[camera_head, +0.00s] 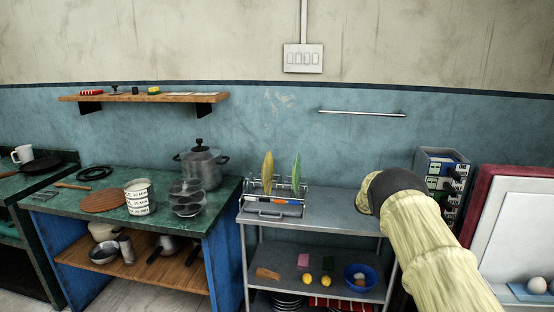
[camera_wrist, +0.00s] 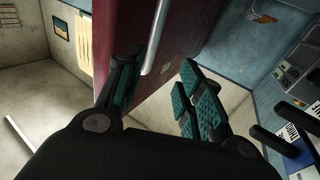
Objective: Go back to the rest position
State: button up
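My arm shows in the head view as a pale yellow sleeve with a dark joint, reaching up from the lower right in front of the grey metal shelf unit (camera_head: 335,222). My gripper is out of sight in that view. In the wrist view my gripper (camera_wrist: 160,72) has its two dark fingers with teal pads spread apart. I see nothing held between them. Beyond the fingers is a dark red surface (camera_wrist: 112,35) with a pale metal handle (camera_wrist: 160,38). I cannot tell how far it is from the fingers.
A dish rack (camera_head: 285,208) with plates stands on the shelf unit. Left is a green counter (camera_head: 80,209) with a pot (camera_head: 203,168). A wall shelf (camera_head: 140,97) hangs above. A stacked organizer (camera_head: 440,165) and a red-edged white appliance (camera_head: 525,215) stand right, close to my arm.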

notch_tip(320, 180, down, 18)
jog(key=s+n+t+h, duration=0.3)
jog(key=n+t+h, duration=0.2)
jog(key=n+t, duration=1.1)
jog(key=s+a+f+n+t+y+p, duration=0.1)
jog(key=s+a+f+n+t+y, duration=0.15)
jog(key=s+a+f+y, duration=0.45)
jog(key=s+a+f+n+t+y, duration=0.2)
jog(key=s+a+f+n, duration=0.2)
jog(key=f, duration=0.5)
jog(key=s+a+f+n+g+y, duration=0.1)
jog(key=s+a+f+g+y, duration=0.15)
jog(key=s+a, duration=0.55)
jog(key=s+a+f+n+g+y, duration=0.1)
jog(key=s+a+f+y, duration=0.3)
jog(key=s, duration=0.7)
jog(key=s+a+r+n+g+y, duration=0.1)
jog(key=s+a, duration=0.3)
jog(key=s, duration=0.5)
jog(key=s+a+r+n+g+y, duration=0.1)
jog(key=s+a+g+y, duration=0.1)
jog(key=s+a, duration=0.3)
jog(key=s+g, duration=0.1)
jog(key=s, duration=0.3)
jog(key=shift+s+a+r+p, duration=0.2)
jog(key=shift+s+r+p, duration=0.1)
jog(key=shift+s+p, duration=0.1)
jog(key=shift+d, duration=0.1)
